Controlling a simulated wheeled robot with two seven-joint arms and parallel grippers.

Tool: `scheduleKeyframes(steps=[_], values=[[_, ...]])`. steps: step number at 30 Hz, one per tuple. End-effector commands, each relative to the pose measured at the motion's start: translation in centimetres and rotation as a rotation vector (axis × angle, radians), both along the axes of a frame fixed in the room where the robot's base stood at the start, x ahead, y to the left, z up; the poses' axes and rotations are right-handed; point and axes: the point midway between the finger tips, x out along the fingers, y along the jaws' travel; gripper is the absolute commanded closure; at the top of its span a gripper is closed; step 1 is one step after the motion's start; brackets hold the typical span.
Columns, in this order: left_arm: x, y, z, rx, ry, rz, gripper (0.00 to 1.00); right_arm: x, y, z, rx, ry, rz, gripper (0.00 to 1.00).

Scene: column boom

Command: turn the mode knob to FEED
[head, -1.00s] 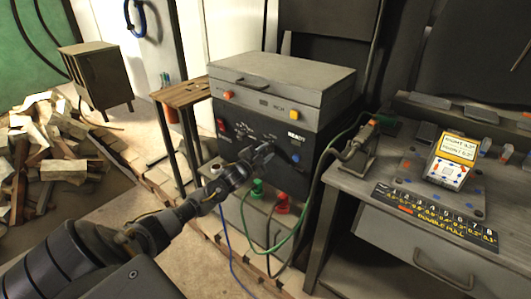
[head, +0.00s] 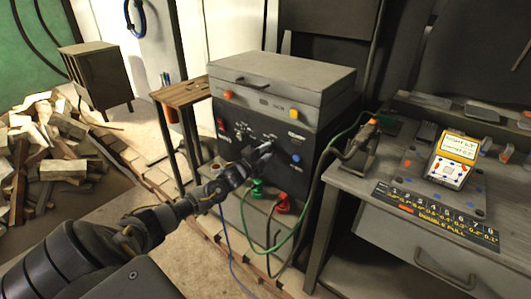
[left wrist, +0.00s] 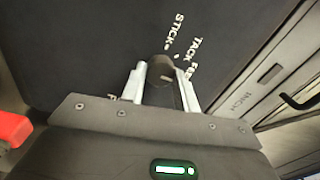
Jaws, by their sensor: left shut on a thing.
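The machine's dark front panel (head: 240,128) faces me in the head view, with small white lettering. My left gripper (head: 265,150) reaches up to it from the lower left. In the left wrist view the dark round mode knob (left wrist: 160,67) sits between the two pale fingers of my left gripper (left wrist: 163,82), which is shut on it. The labels STICK and TACK, each with a dot, show beside the knob, along with a partly covered label beginning with F. A pale mark shows on the knob; I cannot tell which label it points to. My right gripper is not in view.
A red switch (left wrist: 12,128) is at the left of the wrist view. A blue button (head: 295,158) is right of my gripper. Green and red connectors (head: 283,203) with cables stand below the panel.

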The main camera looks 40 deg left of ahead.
Motion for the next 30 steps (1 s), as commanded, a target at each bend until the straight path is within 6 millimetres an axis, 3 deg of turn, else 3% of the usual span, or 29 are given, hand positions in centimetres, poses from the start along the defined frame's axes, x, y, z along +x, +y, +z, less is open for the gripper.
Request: scheduleKeyframes(steps=[11,12,16,25,30], values=[[0.0,0.0,-0.1,0.005,0.003,-0.001,0.93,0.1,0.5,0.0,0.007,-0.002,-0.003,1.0],[0.0,0.0,-0.1,0.004,0.003,-0.001,0.66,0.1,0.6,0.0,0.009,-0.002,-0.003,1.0],[0.0,0.0,-0.1,0.004,0.002,-0.001,0.49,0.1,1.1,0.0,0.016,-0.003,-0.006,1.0],[-0.1,0.0,-0.1,0.003,0.001,0.0,0.48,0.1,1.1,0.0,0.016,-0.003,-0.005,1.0],[-1.8,-0.1,-0.3,0.004,0.006,-0.002,0.48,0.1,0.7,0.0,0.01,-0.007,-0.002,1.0]])
